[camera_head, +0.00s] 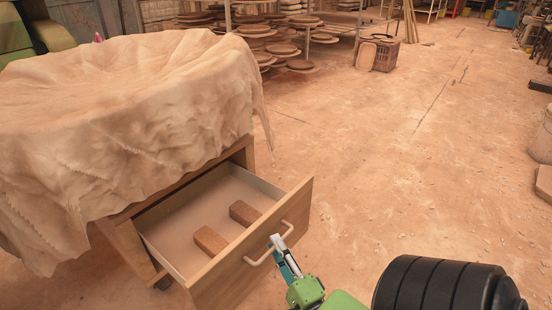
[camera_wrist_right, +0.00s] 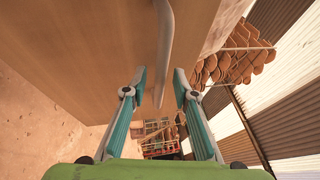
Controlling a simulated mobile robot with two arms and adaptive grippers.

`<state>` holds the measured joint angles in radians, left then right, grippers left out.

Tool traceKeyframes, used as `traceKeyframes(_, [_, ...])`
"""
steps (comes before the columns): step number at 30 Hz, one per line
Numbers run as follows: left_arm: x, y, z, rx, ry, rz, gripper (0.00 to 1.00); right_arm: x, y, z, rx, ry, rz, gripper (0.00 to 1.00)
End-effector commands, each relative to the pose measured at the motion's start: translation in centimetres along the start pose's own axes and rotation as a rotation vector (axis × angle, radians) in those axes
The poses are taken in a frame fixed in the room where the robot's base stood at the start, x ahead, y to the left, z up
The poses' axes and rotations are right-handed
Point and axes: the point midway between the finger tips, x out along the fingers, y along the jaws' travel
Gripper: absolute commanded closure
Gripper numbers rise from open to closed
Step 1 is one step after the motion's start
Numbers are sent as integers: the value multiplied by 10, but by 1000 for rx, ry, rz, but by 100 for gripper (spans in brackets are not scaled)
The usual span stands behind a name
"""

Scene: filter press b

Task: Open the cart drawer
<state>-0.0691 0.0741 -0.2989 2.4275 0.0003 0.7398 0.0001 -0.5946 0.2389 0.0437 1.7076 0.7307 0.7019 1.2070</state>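The cart (camera_head: 125,240) is wooden, and its drawer (camera_head: 232,283) is pulled well out, with its inside showing. Two brown blocks lie in the drawer: one (camera_head: 210,241) near the middle and one (camera_head: 244,212) farther back. The pale curved handle (camera_head: 262,259) is on the drawer front; it also shows in the right wrist view (camera_wrist_right: 165,45). My right gripper (camera_head: 277,243) is at the handle. In the right wrist view its fingers (camera_wrist_right: 160,78) are spread, one on each side of the handle, with gaps visible. My left gripper is out of view.
A beige cloth (camera_head: 130,110) drapes over the cart top and hangs down its sides. The floor (camera_head: 400,160) to the right is mostly clear. Racks with round boards (camera_head: 270,40) and a brown crate (camera_head: 384,53) stand at the back.

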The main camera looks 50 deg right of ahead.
Motion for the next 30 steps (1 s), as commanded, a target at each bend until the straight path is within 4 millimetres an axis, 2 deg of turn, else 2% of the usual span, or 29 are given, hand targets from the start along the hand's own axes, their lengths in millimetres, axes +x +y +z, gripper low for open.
traceKeyframes(9, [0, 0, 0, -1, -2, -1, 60, -66, 1, 0, 0, -1, 6, 74])
traceKeyframes(15, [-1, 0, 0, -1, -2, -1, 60, -99, 1, 0, 0, -1, 5, 74])
traceKeyframes(21, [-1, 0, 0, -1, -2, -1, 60, -112, 1, 0, 1, 0, 3, 74])
traceKeyframes(30, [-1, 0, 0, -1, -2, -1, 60, -112, 1, 0, 1, 0, 3, 74])
